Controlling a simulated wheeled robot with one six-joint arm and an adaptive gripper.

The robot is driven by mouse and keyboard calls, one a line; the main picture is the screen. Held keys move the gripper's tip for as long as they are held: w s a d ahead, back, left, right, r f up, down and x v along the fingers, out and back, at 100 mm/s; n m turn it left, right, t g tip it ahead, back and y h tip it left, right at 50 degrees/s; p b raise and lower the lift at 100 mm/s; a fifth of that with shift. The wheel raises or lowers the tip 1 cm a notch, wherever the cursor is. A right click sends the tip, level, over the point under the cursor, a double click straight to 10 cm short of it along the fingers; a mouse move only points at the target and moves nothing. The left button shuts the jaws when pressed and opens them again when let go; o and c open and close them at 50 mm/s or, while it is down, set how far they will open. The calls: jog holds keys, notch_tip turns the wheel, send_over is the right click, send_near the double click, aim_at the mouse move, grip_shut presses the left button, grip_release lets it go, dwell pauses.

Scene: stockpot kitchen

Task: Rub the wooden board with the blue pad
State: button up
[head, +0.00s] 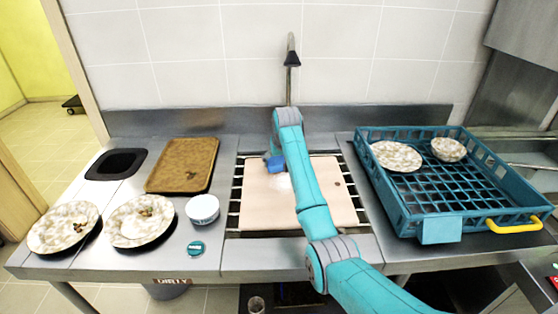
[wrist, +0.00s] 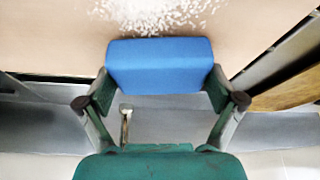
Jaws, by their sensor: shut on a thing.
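The wooden board (head: 262,207) is a pale, flat board lying over a dark slatted rack in the middle of the counter. A patch of white specks (wrist: 155,14) lies on it; in the head view it is a pale spot beside my arm. The blue pad (head: 273,163) is at the board's far left part. In the wrist view the pad (wrist: 160,65) sits crosswise between both fingers of my gripper (wrist: 158,88), which is shut on it. I cannot tell whether the pad touches the board. My arm covers part of the board.
Left are a brown tray (head: 183,165), two soiled plates (head: 62,230) (head: 128,232), a white bowl (head: 202,210), a small teal round item (head: 196,249) and a dark opening (head: 116,163). A teal crate (head: 440,231) with dishes stands right. A tap (head: 291,60) rises behind the board.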

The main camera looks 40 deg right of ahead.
aim_at(279, 171)
jog(key=shift+f, duration=0.5)
jog(key=shift+s+a, duration=0.1)
jog(key=shift+s, duration=0.05)
jog(key=shift+s+a, duration=0.45)
jog(key=shift+s, duration=0.25)
jog(key=shift+s+a, duration=0.45)
jog(key=shift+s, duration=0.2)
